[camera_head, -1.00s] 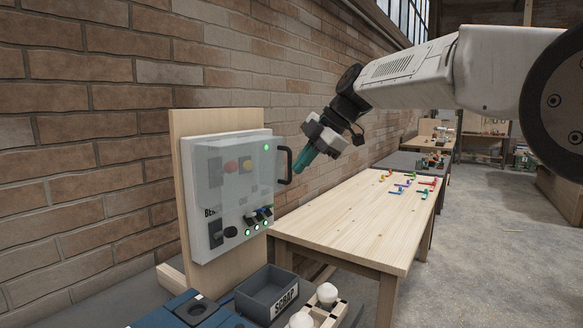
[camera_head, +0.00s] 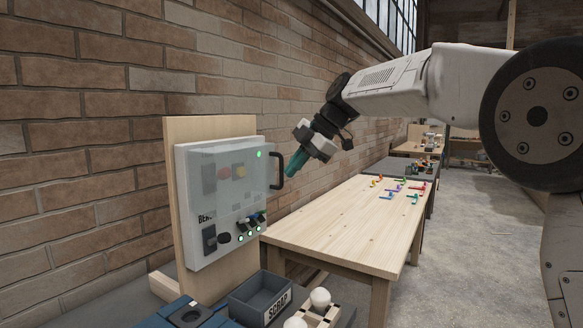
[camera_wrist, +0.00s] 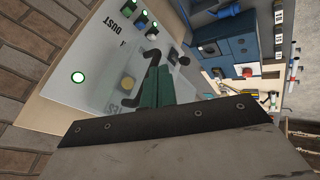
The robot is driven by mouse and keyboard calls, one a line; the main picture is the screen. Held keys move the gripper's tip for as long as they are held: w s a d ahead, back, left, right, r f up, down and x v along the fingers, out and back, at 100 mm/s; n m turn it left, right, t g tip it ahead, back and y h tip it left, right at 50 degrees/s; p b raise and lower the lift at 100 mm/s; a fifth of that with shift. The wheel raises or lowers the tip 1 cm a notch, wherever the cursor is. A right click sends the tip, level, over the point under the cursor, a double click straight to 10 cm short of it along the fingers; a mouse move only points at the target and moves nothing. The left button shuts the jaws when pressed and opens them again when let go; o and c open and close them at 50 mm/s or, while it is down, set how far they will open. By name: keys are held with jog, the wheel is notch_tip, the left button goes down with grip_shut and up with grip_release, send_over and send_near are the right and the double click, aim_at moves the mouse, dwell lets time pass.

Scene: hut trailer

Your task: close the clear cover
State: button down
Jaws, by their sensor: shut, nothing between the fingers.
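The clear cover (camera_head: 205,172) is a see-through panel across the upper front of a white control box (camera_head: 197,255). It lies in front of the red and yellow buttons; whether it sits fully flush I cannot tell. Its black handle (camera_head: 279,169) sticks out at its right edge. My gripper (camera_head: 289,174) has teal fingers, shut and empty, with their tips just right of the handle. Contact cannot be made out. In the wrist view the teal fingers (camera_wrist: 153,88) appear in front of the box, and the clear cover (camera_wrist: 95,80) shows beside them.
The box is on a wooden board (camera_head: 176,135) by a brick wall. Below stand a grey SCRAP bin (camera_head: 245,293) and a crate with white bulbs (camera_head: 318,312). A wooden table (camera_head: 340,225) with small coloured parts is to the right. Open floor lies beyond it.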

jog(key=s+d+r+m, duration=0.1)
jog(key=s+d+r, duration=0.1)
jog(key=d+r, duration=0.65)
jog(key=s+d+f+m+h, duration=0.3)
jog(key=s+d+f+m, duration=0.35)
jog(key=f+m, duration=0.5)
jog(key=s+d+f+m+h, duration=0.1)
jog(key=s+d+f+m, duration=0.3)
jog(key=s, duration=0.8)
jog(key=s+d+f+m+h, duration=0.2)
jog(key=s+d+f+m, duration=0.2)
jog(key=s, duration=0.7)
jog(key=s+d+f+m+h, duration=0.1)
jog(key=s+d+f+m, duration=0.4)
jog(key=s, duration=0.7)
jog(key=shift+s+d+f, duration=0.3)
jog(key=shift+d+f, duration=0.2)
jog(key=shift+f, duration=0.65)
